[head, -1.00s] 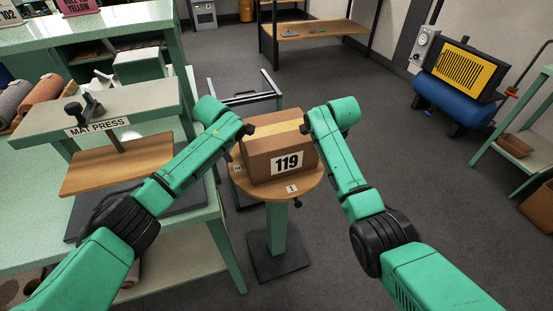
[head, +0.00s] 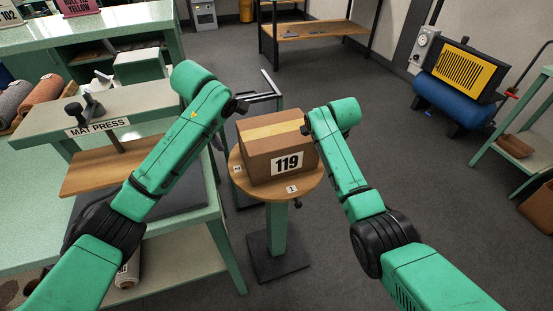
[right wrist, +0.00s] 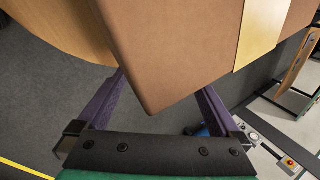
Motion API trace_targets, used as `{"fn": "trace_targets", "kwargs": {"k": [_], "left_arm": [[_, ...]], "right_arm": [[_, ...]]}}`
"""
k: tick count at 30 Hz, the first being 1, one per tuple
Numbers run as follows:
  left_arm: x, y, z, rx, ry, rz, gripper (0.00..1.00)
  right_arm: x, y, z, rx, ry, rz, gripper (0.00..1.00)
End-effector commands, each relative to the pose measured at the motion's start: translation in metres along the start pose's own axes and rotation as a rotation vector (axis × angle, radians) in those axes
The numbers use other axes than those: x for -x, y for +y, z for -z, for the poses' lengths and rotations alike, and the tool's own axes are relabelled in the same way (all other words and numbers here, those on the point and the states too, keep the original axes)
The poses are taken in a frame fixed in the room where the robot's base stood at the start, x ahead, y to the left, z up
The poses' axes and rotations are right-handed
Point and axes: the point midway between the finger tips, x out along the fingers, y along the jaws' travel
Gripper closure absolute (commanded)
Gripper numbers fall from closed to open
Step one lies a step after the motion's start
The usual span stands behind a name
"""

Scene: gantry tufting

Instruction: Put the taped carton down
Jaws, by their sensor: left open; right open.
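The taped carton (head: 262,163), brown with a tan tape band and the label 119, sits upright on the round wooden top (head: 258,193) of a green pedestal. My left gripper (head: 239,106) is open, up and left of the carton, clear of it. My right gripper (head: 306,129) is at the carton's right side, its fingers mostly hidden by the wrist in the head view. In the right wrist view the purple fingers (right wrist: 160,105) are spread apart, with a corner of the carton (right wrist: 170,50) close before them. Whether they touch it I cannot tell.
A mat press (head: 120,165) on a green bench stands left of the pedestal. A dark metal frame (head: 262,92) is behind it. A blue compressor (head: 448,102) stands at the right. Grey floor (head: 400,170) is open right of the pedestal.

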Motion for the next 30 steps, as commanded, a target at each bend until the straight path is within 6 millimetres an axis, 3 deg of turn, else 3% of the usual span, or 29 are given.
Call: {"fn": "trace_targets", "kwargs": {"k": [5, 12, 18, 30], "left_arm": [[0.003, 0.000, 0.000, 0.001, 0.000, 0.001, 0.00], [0.003, 0.000, 0.000, 0.000, 0.000, 0.001, 0.00], [0.002, 0.000, 0.000, 0.000, 0.000, 0.000, 0.00], [0.002, 0.000, 0.000, 0.001, 0.000, 0.000, 0.00]], "right_arm": [[0.015, -0.001, -0.001, 0.001, -0.002, 0.003, 0.00], [0.080, -0.001, -0.001, -0.002, -0.004, 0.006, 0.00], [0.116, 0.000, 0.000, -0.001, -0.001, 0.002, 0.00], [0.121, 0.001, 0.000, 0.000, 0.000, 0.001, 0.00]]}}
